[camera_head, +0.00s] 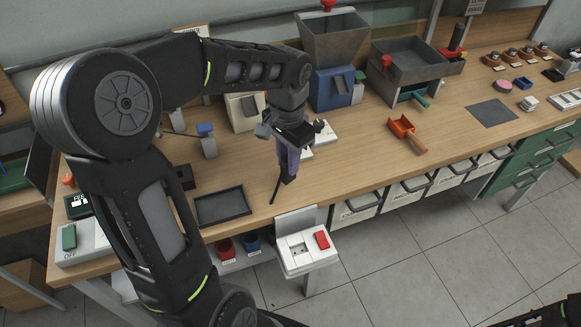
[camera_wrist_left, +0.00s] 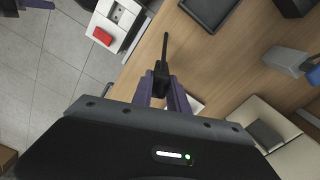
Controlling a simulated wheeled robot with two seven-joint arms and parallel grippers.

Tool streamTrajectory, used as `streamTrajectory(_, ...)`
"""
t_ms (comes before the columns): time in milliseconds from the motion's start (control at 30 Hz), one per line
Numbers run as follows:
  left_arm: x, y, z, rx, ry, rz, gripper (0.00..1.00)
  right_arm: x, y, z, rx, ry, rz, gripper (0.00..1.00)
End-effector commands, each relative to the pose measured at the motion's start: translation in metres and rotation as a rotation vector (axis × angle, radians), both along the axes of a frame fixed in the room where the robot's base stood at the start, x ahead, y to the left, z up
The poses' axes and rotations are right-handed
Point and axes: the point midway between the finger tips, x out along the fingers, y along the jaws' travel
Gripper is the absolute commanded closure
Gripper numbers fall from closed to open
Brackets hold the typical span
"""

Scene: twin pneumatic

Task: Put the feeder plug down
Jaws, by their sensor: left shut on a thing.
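My left gripper (camera_head: 287,172) is shut on the black feeder plug (camera_wrist_left: 161,78), between its purple fingers. A thin dark cable or stem (camera_head: 276,188) extends from the plug and points down in the head view. In the wrist view, the left gripper (camera_wrist_left: 163,92) holds the plug over the wooden bench, near its front edge. The fingers hide part of the plug. A purple and dark part, likely of my right gripper (camera_wrist_left: 38,4), shows at the top left corner of the wrist view, mostly cut off.
A white socket box (camera_head: 296,262) with a red switch (camera_head: 322,240) hangs at the front edge. An empty black tray (camera_head: 222,207) lies left of the gripper. A blue hopper machine (camera_head: 331,90) stands behind. A red scoop (camera_head: 403,127) lies to the right, with bare bench (camera_head: 345,165) between.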

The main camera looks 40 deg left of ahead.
Motion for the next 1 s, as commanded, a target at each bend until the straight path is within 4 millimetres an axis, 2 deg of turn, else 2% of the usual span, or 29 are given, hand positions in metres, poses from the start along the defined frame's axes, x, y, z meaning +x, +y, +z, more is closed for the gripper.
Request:
streamTrajectory(300,0.0,0.0,-0.003,0.0,0.0,0.0,1.0,0.0,0.0,0.0,0.0,0.0,0.0,1.0)
streamTrajectory(600,-0.001,0.0,-0.037,-0.001,0.002,0.001,1.0,-0.001,0.0,0.004,-0.001,0.001,-0.001,1.0)
streamTrajectory(967,0.0,0.0,-0.042,0.0,0.0,0.0,1.0,0.0,0.0,0.0,-0.001,0.001,-0.001,1.0)
streamTrajectory(1000,0.0,0.0,-0.042,0.0,0.0,0.0,0.8,0.0,0.0,0.0,-0.001,0.001,0.0,1.0)
